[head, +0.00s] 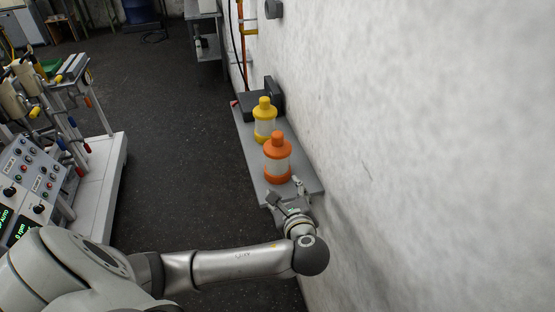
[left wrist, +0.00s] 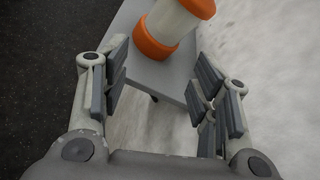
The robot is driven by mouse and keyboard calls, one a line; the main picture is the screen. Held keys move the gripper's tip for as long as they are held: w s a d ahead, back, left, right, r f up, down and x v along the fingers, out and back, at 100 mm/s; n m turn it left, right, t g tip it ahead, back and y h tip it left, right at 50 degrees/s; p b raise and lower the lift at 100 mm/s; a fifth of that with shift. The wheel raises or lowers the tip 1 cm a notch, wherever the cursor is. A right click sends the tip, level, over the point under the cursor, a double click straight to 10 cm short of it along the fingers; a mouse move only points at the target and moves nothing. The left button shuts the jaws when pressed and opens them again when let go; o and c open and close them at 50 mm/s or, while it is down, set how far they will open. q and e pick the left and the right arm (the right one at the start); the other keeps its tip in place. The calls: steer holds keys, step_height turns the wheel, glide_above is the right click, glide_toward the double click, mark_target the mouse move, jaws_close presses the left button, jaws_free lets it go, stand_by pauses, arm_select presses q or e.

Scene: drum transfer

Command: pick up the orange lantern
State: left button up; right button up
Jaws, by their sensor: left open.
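The orange lantern (head: 278,146), with an orange cap and base and a pale middle, stands upright on a narrow grey shelf (head: 248,150) along the wall. In the left wrist view the lantern (left wrist: 155,45) shows its orange base and pale body ahead of the fingers, its top cut off by the frame. My left gripper (head: 284,190) is just on the near side of the lantern, over the shelf's near end. Its fingers (left wrist: 160,80) are spread wide and empty, with the lantern beyond the tips. My right gripper is not in view.
A yellow lantern (head: 264,128) stands right behind the orange one. A dark box (head: 258,104) sits at the shelf's far end. The white wall (head: 420,130) runs close along the right. A control panel and bench (head: 40,180) stand left. The dark floor (head: 175,150) between is clear.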

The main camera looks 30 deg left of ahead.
mark_target(279, 139)
arm_select(q)
steer(key=w+a+r+m+y, duration=0.1)
steer(key=w+a+r, duration=0.1)
steer(key=w+a+r+m+t+y+p, duration=0.1)
steer(key=w+a+r+m, duration=0.1)
steer(key=w, duration=0.1)
steer(key=w+a+r+m+t+y, duration=0.1)
steer(key=w+a+r, duration=0.1)
steer(key=r, duration=0.1)
steer(key=shift+w+a+m, duration=0.15)
steer(key=shift+w+m, duration=0.1)
steer(key=shift+m, duration=0.05)
steer(key=shift+w+a, duration=0.25)
steer(key=shift+w+a+p, duration=0.35)
steer(key=shift+p, duration=0.2)
steer(key=p+x, duration=0.1)
steer(key=x, duration=0.3)
steer(key=shift+r+p, duration=0.1)
steer(key=shift+p, duration=0.2)
steer(key=shift+w+a, duration=0.1)
steer(key=shift+c, duration=0.4)
jaws_close()
